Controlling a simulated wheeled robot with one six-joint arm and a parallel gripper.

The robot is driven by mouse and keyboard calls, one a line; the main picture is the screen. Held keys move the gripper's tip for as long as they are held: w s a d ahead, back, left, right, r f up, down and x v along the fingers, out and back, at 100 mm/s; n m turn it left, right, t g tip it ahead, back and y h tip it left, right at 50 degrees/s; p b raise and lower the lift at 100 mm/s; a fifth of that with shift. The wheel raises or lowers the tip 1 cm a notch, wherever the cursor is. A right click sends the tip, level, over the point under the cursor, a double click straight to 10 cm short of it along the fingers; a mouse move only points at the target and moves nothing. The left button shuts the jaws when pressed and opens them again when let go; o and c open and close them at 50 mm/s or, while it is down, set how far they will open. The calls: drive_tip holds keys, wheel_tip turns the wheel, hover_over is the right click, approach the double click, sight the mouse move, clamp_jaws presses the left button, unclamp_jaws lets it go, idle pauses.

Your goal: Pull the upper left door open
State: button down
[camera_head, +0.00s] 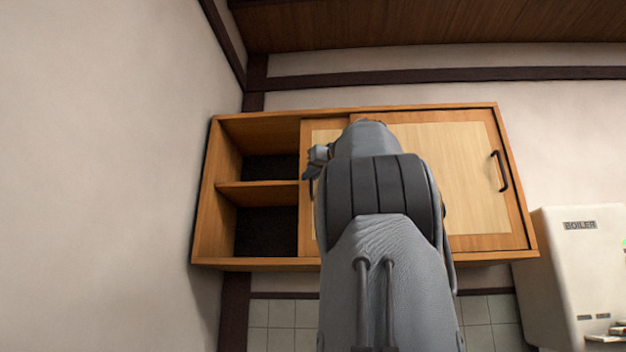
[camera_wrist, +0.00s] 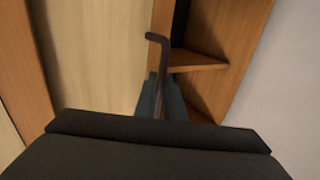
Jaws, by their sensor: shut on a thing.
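The upper left door (camera_head: 308,222) is a sliding panel with an orange wood frame in a wall cabinet (camera_head: 275,264). It stands slid to the right, partly behind my arm and the right door (camera_head: 450,165), so the cabinet's left part is open. My gripper (camera_wrist: 162,92) is shut on the dark upright handle (camera_wrist: 157,45) of the left door, its fingers on both sides of the bar. In the head view my gripper (camera_head: 317,160) is mostly hidden by my arm; only a grey part shows at the door's left side.
The open bay has one shelf (camera_head: 260,194) and looks empty. The right door has its own dark handle (camera_head: 500,171). A plain wall (camera_head: 100,180) is close on the left. A white boiler (camera_head: 570,265) hangs at the lower right. The ceiling (camera_head: 430,22) is above.

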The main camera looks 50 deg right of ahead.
drive_tip(key=c, duration=1.8)
unclamp_jaws()
drive_tip(key=shift+c, duration=0.2)
drive_tip(key=shift+s, duration=0.15)
drive_tip(key=b+v, duration=0.2)
drive_tip(key=v, duration=0.5)
drive_tip(key=shift+s, duration=0.3)
